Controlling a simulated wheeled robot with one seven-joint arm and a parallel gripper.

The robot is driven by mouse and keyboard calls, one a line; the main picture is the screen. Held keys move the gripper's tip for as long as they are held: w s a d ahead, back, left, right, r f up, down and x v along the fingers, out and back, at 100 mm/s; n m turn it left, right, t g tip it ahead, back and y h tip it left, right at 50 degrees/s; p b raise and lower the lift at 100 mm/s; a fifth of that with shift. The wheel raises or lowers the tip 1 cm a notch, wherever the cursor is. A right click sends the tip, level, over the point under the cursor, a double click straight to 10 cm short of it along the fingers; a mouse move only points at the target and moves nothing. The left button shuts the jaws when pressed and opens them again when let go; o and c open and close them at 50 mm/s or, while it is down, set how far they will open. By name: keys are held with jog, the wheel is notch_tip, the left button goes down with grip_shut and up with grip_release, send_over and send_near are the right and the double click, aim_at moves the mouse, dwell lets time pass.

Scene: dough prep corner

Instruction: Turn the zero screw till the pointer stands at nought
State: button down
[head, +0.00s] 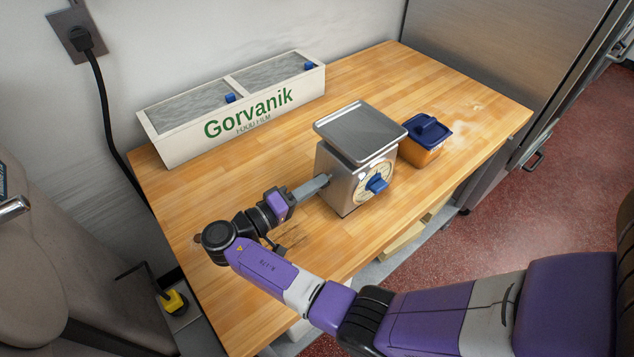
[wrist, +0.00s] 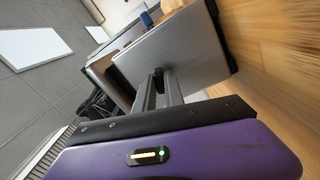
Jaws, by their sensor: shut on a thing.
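The steel dial scale (head: 347,190) stands on the wooden worktop, its flat weighing pan (head: 360,131) on top. Its round dial (head: 363,194) faces front right, with a blue knob (head: 377,184) at its middle. The pointer and its reading are too small to tell. My gripper (head: 326,180) reaches the scale's left side wall, its fingers roughly level. In the wrist view my gripper (wrist: 161,78) has its narrow fingers close together against the scale's side wall (wrist: 190,50).
A long white food film box (head: 182,149) lies at the back left against the wall. A tub with a blue lid (head: 428,129) stands just right of the scale. Some flour (head: 462,117) lies beyond it. The worktop (head: 208,192) is clear left of the scale.

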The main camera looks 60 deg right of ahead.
jog(key=n, duration=0.3)
jog(key=shift+r, duration=0.1)
jog(key=n, duration=0.3)
jog(key=c, duration=1.3)
grip_release()
jog(key=shift+c, duration=0.2)
jog(key=shift+a, duration=0.1)
jog(key=b+v, duration=0.1)
jog(key=v, duration=0.5)
